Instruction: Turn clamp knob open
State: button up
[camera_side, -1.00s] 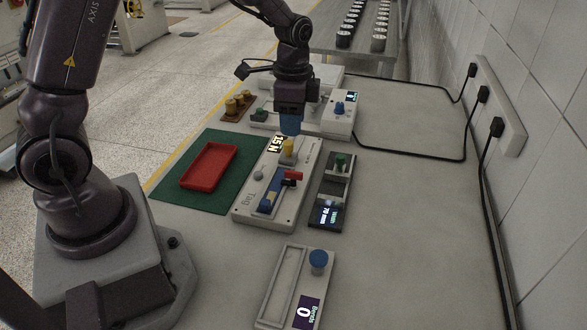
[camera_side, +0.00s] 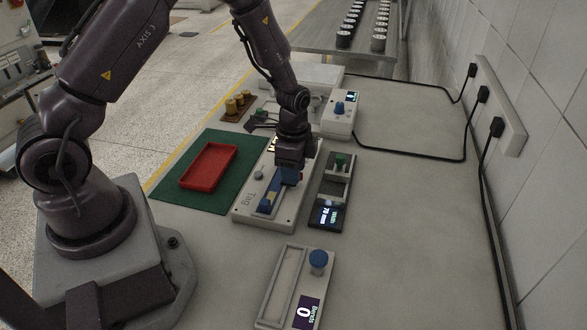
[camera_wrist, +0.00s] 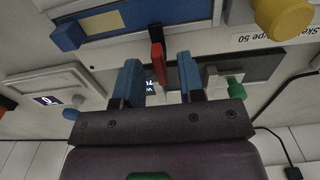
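The white test device (camera_side: 240,214) marked "Tag" stands mid-table. My gripper (camera_side: 289,175) is low over its right part and hides the red knob in the side view. In the wrist view the red knob (camera_wrist: 157,58) shows upright between the two blue fingertips of my gripper (camera_wrist: 159,72), with a gap on each side. The gripper is open. The device's blue clamp piece with a yellow patch (camera_wrist: 90,30) lies beyond the fingers. A yellow knob (camera_wrist: 283,15) is at the upper right of the wrist view; my arm hides it in the side view.
A dark box with a green knob (camera_side: 339,161) and a display stands close to the right of the device. A panel with a blue knob (camera_side: 318,260) is in front. A red tray (camera_side: 208,167) lies on a green mat (camera_side: 166,186) at left. The table's right side is clear.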

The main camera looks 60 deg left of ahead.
jog(key=shift+f, duration=0.15)
jog(key=shift+c, duration=0.4)
grip_shut()
